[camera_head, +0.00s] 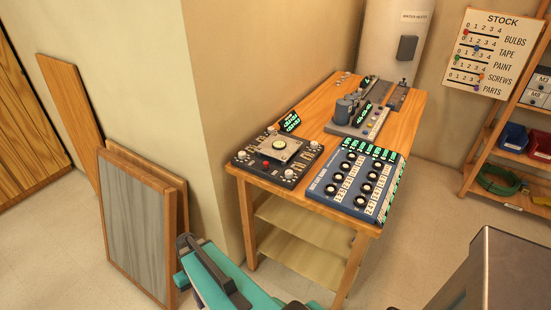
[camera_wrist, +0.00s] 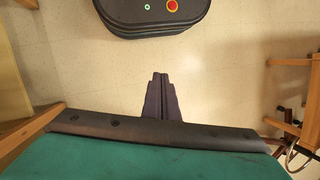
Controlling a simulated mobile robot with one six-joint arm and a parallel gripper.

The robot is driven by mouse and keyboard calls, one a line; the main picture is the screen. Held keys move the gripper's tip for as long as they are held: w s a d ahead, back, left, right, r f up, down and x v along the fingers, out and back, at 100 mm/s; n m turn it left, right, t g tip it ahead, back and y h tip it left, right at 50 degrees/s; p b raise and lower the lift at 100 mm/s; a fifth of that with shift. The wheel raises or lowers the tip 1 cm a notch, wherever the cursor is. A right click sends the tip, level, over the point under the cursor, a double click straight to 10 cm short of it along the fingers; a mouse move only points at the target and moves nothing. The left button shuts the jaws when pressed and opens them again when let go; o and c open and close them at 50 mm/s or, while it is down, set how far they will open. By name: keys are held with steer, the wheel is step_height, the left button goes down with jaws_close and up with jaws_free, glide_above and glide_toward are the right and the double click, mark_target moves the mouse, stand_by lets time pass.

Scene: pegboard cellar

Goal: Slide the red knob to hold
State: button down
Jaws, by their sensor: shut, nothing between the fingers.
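I cannot read the word "hold" anywhere, so I cannot tell which knob is the task's. A small red spot (camera_head: 265,164) shows on the black control box (camera_head: 243,157) at the table's left end. A red bead (camera_head: 466,32) sits on the top line of the STOCK board (camera_head: 480,75) on the wall. My gripper (camera_wrist: 160,76) is shut and empty in the wrist view, above bare floor and away from the table. In the head view my teal arm shows at the bottom, left of the table, and the fingers cannot be made out.
The wooden table (camera_head: 314,105) also holds a blue panel (camera_head: 327,187) with several dials and a grey machine (camera_head: 372,122). Framed boards (camera_head: 133,235) lean on the wall at left. A shelf (camera_head: 510,152) with bins stands at right.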

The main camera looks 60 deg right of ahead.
steer(key=w+d+r+m+t, duration=0.25)
steer(key=w+d+r, duration=0.25)
steer(key=d+r, duration=0.6)
steer(key=m+t+h+p, duration=0.2)
steer(key=m+t+p, duration=0.1)
steer(key=t, duration=0.4)
glide_toward(266, 166)
steer(key=s+d+r, duration=0.2)
steer(key=s+r, duration=0.1)
steer(key=r, duration=0.1)
steer(key=shift+n, duration=0.25)
steer(key=shift+w+f, duration=0.1)
steer(key=shift+w, duration=0.05)
steer(key=shift+p+x, duration=1.6)
steer(key=shift+x, duration=3.25)
steer(key=shift+d, duration=0.1)
steer(key=shift+d, duration=0.15)
